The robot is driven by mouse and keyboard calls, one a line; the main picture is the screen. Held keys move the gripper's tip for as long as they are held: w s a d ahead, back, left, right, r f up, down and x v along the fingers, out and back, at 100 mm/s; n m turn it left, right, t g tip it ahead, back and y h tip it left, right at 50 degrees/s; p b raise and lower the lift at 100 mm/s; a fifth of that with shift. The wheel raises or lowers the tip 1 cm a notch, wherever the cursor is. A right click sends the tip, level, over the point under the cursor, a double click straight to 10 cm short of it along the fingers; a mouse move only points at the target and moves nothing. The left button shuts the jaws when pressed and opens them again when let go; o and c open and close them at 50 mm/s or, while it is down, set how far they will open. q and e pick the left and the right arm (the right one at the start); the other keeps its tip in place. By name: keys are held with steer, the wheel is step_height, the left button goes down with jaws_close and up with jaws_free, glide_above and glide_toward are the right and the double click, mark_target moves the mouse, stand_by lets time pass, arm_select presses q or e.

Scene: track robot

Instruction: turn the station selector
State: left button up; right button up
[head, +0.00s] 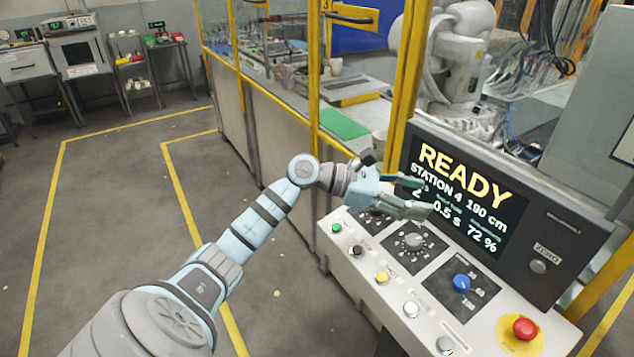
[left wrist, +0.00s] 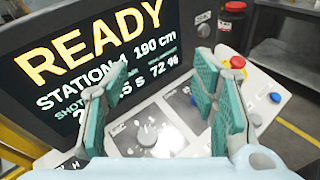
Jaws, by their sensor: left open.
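The control panel (head: 368,262) bears several knobs and buttons. A grey knob (head: 412,241) with marks around it sits on a dark plate in its middle; it also shows in the left wrist view (left wrist: 147,135), below and between the fingers. Its small labels are too small to read, so I cannot tell surely that it is the station selector. The display (head: 462,195) reads READY, STATION 4, 190 cm. My left gripper (head: 424,197) is open and empty, above the panel in front of the display, apart from the grey knob. My right gripper is not in view.
A blue knob (head: 462,283) and a red mushroom button (head: 524,327) lie to the right. Green (head: 336,228) and yellow (head: 382,277) buttons line the front edge. Yellow fence posts (head: 408,80) stand behind. The floor (head: 110,230) at left is free.

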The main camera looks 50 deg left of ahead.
arm_select(q)
step_height(320, 180, up, 5)
steer(key=s+d+n+t, duration=0.1)
steer(key=d+n+t, duration=0.1)
steer(key=n+t, duration=0.75)
steer(key=s+a+f+n+g+y, duration=0.2)
steer(key=s+a+f+n+y, duration=0.25)
steer(key=f+n+y, duration=0.65)
steer(key=s+a+f+n+g+y, duration=0.35)
steer(key=a+f+n+y, duration=0.2)
steer(key=n, duration=1.25)
steer(key=s+d+f+n+g+h, duration=0.1)
steer(key=s+d+f+n+g, duration=0.1)
steer(key=s+f, duration=0.3)
steer(key=s+d+f+n+g, duration=0.1)
steer(key=s+f+n+g, duration=0.2)
steer(key=s+f, duration=0.3)
step_height(320, 180, down, 2)
steer(key=shift+s+d+f+g+h, duration=0.15)
steer(key=shift+s+d+g+h, duration=0.05)
steer(key=shift+d+g+h, duration=0.25)
steer(key=shift+w, duration=0.1)
